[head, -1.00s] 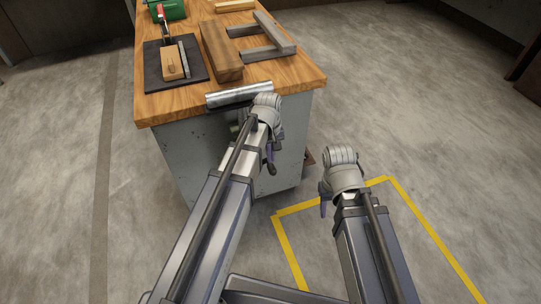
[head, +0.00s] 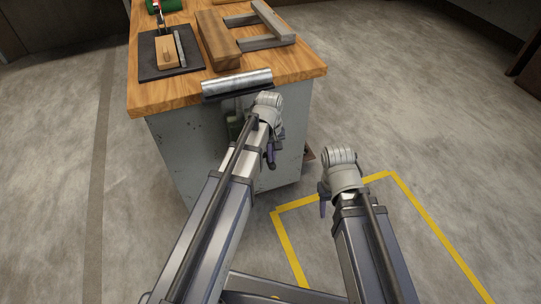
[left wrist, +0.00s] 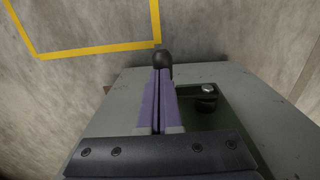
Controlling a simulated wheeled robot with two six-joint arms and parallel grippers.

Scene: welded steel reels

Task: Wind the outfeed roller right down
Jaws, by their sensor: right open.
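The outfeed roller (head: 237,83) is a shiny metal cylinder lying level across the near end of the wooden bench, by the edge of its top. A dark green mount (head: 235,126) shows below it, partly behind my arm. My left gripper (head: 270,158) is low beside the bench's end panel. In the left wrist view its purple fingers (left wrist: 162,98) are nearly together on the crank handle, whose black knob (left wrist: 164,57) shows at their tips. A dark crank arm with a bolt (left wrist: 208,89) lies right of the fingers. My right gripper (head: 323,198) hangs empty and open, clear of the bench.
On the bench top (head: 297,72) are a wooden beam (head: 219,40), a grey steel frame (head: 265,42) and a black plate (head: 150,71) with a wooden block. Yellow tape (head: 415,212) marks the floor on the right. The floor around my right gripper is clear.

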